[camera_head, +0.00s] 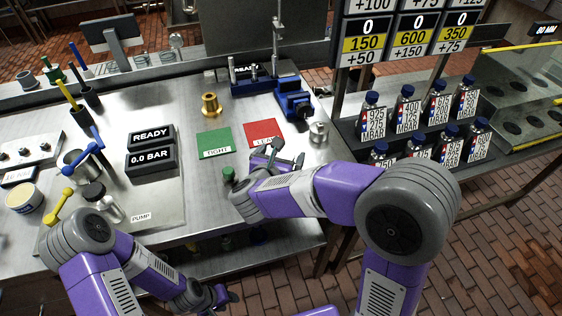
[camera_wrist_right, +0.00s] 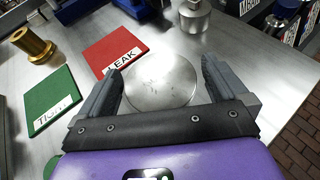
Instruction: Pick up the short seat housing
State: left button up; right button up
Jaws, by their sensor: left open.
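My right gripper (camera_head: 277,152) is low over the right part of the steel table. It is open, with its fingers apart on either side of a round, flat-looking silver metal piece (camera_wrist_right: 160,82) in the right wrist view. I cannot tell whether the fingers touch it. A silver stepped cylinder (camera_head: 318,132) stands upright just beyond; it also shows in the right wrist view (camera_wrist_right: 195,20). A flanged brass piece (camera_head: 210,105) stands further left. I cannot tell which is the short seat housing. My left gripper (camera_head: 224,297) is open and empty, low at the table's front.
A green card (camera_head: 214,144) and a red LEAK card (camera_head: 263,133) lie beside the right gripper. A blue vise (camera_head: 291,98) stands behind. Labelled bottles (camera_head: 407,104) stand on a rack at right.

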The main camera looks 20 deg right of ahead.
jog(key=c, duration=1.1)
